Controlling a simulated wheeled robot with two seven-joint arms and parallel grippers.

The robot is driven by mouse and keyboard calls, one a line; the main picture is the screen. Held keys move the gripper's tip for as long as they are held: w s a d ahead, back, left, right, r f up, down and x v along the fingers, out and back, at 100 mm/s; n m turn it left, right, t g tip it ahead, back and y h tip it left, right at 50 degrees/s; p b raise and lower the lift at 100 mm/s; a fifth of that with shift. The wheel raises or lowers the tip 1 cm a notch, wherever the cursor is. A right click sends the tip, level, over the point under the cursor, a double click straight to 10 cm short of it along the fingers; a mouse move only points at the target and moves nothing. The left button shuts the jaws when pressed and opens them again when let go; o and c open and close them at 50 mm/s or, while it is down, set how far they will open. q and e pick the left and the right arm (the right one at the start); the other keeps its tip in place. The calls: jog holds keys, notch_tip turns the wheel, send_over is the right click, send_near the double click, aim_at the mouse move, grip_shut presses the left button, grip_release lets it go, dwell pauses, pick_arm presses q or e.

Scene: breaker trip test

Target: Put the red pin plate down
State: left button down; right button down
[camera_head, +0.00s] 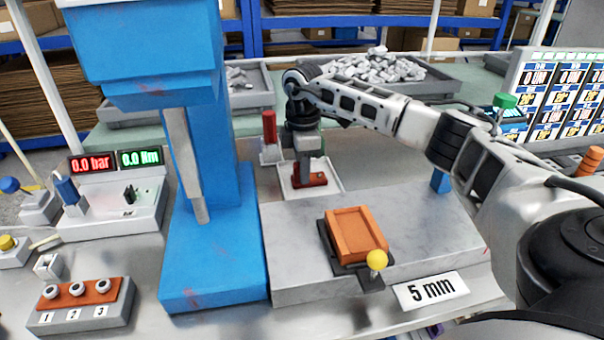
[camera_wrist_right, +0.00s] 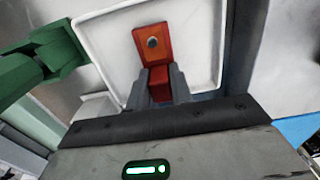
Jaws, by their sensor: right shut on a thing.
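My right gripper (camera_head: 305,172) reaches in from the right and points down over a shallow white tray (camera_head: 327,191). It is shut on the red pin plate (camera_head: 316,180), which is low over the tray; I cannot tell if it touches the tray floor. In the right wrist view the plate (camera_wrist_right: 153,42) shows red-orange with a dark round pin or hole, between the two grey fingers (camera_wrist_right: 161,80). The white tray (camera_wrist_right: 105,45) lies behind it, inside its raised rim. My left gripper is not in view.
A blue press (camera_head: 210,240) stands left of the tray. A red upright handle (camera_head: 269,127) stands close left of the gripper. Bins of metal parts (camera_head: 375,70) are behind.

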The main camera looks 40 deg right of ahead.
jog(key=shift+f, duration=0.1)
jog(key=c, duration=1.3)
grip_release()
jog(key=shift+o, duration=0.2)
notch_tip(320, 180, up, 12)
jog(key=shift+r, duration=0.2)
jog(key=shift+r, duration=0.1)
